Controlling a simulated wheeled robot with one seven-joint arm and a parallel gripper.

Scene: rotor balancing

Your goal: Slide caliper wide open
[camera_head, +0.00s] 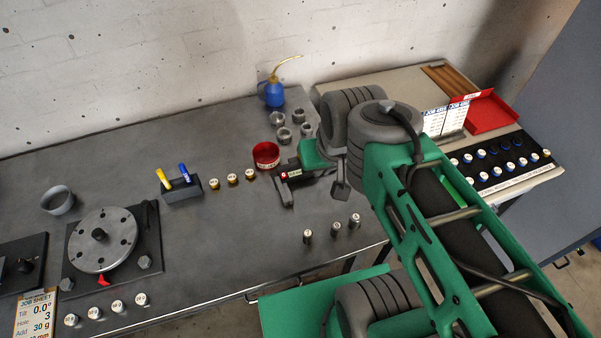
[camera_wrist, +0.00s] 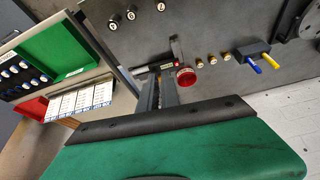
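The caliper seems to be the dark tool with a small red-and-white label (camera_head: 290,175), lying on the grey bench beside a red cup. Its label also shows in the wrist view (camera_wrist: 167,66), just beyond my fingertips. A dark bar of it points toward the bench front. How far its jaws are apart is too small to tell. My gripper (camera_head: 303,170) is low over the bench at the labelled end of the tool. In the wrist view my gripper (camera_wrist: 160,82) shows as two dark fingers close together, reaching to the tool. Whether they touch or clasp it is unclear.
The red cup (camera_head: 266,155) stands right behind the tool. Metal rings (camera_head: 284,136) and a blue oil can (camera_head: 274,92) are farther back. Several small weights (camera_head: 249,174) are at left, more (camera_head: 335,229) in front. A balancing rotor (camera_head: 101,240) is far left.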

